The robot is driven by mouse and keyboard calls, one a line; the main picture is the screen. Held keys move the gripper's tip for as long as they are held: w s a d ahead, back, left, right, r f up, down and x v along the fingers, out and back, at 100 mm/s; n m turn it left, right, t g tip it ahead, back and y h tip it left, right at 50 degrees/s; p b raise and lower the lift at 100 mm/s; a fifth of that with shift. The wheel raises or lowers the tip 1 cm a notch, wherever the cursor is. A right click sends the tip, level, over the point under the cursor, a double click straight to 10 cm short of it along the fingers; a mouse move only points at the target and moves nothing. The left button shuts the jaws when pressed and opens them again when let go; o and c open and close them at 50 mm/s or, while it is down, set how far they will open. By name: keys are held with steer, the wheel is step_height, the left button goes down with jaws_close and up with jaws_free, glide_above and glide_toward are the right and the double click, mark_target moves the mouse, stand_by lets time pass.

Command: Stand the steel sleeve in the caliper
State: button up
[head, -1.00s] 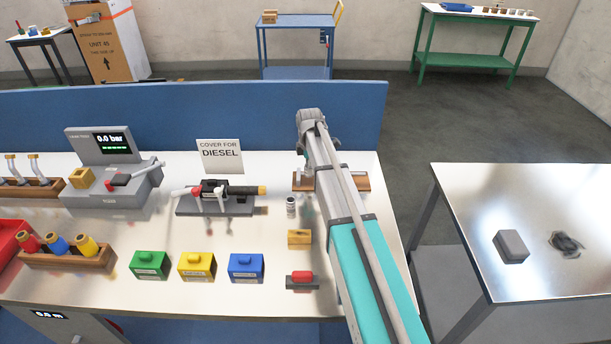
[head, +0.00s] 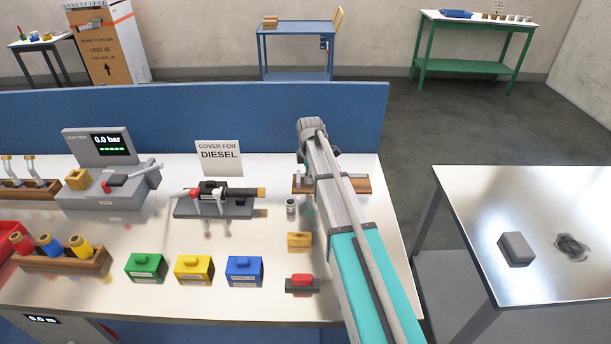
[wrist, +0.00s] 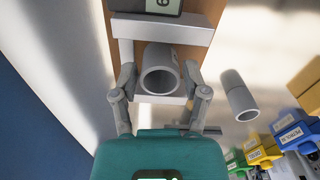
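The steel sleeve (wrist: 158,78), a grey hollow cylinder, shows its open end to the wrist camera. It stands between the light jaws of the caliper (wrist: 203,34) in that view; whether its foot touches the caliper's bed I cannot tell. My gripper (wrist: 160,72) has one finger on each side of the sleeve and looks shut on it, though contact at the pads is hard to see. In the head view my gripper (head: 318,160) is over the caliper (head: 359,185), at the back right of the bench, and my arm hides the sleeve there.
A second grey cylinder (wrist: 238,95) stands left of the caliper in the head view (head: 291,207). A wooden block (head: 299,240) and a red-topped piece (head: 301,281) lie in front. A blue panel (head: 200,112) closes the back.

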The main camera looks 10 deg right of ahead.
steer(key=shift+o, duration=0.7)
steer(key=shift+r, duration=0.15)
step_height(320, 180, up, 12)
steer(key=p, duration=1.2)
stand_by(0.4)
steer(key=s+a+m, duration=0.1)
steer(key=s+m, duration=1.6)
steer(key=s, duration=1.1)
steer(key=shift+s+m, duration=0.2)
steer(key=shift+m, duration=0.1)
